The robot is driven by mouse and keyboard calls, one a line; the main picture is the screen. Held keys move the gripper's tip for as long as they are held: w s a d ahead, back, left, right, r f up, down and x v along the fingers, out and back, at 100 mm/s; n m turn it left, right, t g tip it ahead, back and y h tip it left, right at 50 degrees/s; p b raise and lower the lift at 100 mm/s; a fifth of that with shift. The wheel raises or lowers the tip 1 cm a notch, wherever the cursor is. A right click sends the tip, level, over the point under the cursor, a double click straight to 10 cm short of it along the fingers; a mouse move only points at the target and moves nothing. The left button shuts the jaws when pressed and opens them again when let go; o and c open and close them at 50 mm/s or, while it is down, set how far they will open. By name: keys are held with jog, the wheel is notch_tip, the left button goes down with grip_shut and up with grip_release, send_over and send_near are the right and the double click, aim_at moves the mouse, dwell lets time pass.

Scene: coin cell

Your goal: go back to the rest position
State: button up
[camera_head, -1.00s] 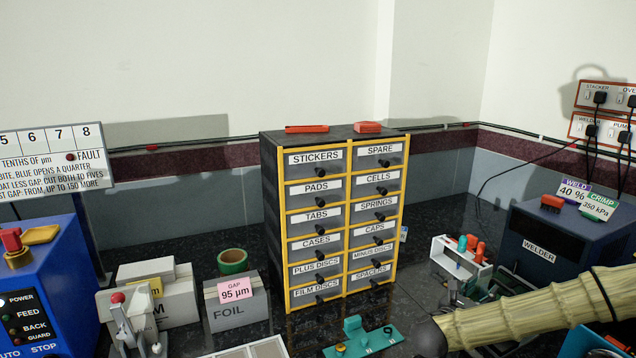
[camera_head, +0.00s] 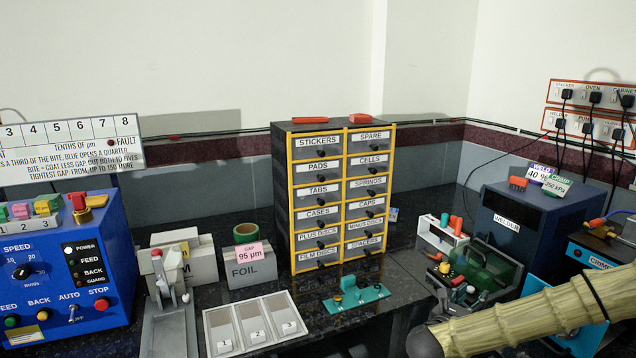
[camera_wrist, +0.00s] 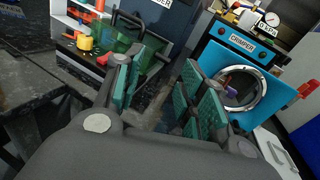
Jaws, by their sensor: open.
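My gripper (camera_wrist: 155,95) shows in the wrist view with its two green-padded fingers spread apart and nothing between them. In that view it is in front of the bench edge, with the blue crimper (camera_wrist: 240,65) beyond it to the right and a green-tinted box (camera_wrist: 130,42) beyond it to the left.
The drawer cabinet (camera_head: 338,200) stands mid-bench. The blue control machine (camera_head: 65,265) is at left, the three-section white tray (camera_head: 255,325) in front. A teal fixture (camera_head: 356,295), the welder (camera_head: 545,225) and the crimper (camera_head: 600,262) stand rightward.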

jog(key=s+a+f+n+t+y, duration=0.25)
jog(key=a+f+n+y, duration=0.45)
jog(key=a+f+n, duration=0.65)
jog(key=s+a+f+n+g+y, duration=0.45)
jog(key=s+a+f+n, duration=0.25)
jog(key=s+f+n, duration=0.45)
jog(key=s+a+f+n+g+y+p, duration=0.1)
jog(key=s+f+n+g+y, duration=0.35)
jog(key=s+n, duration=0.85)
jog(key=s+d+f+n+g+h, duration=0.1)
jog(key=s+d+n+g, duration=0.1)
jog(key=s, duration=0.6)
jog(key=s+d+f+n+g+h, duration=0.1)
jog(key=s+d+f+n+g, duration=0.1)
jog(key=s, duration=0.7)
jog(key=shift+s+f+n+g+h, duration=0.2)
jog(key=shift+n+g+h, duration=0.25)
jog(key=shift+n, duration=0.25)
jog(key=shift+d, duration=0.1)
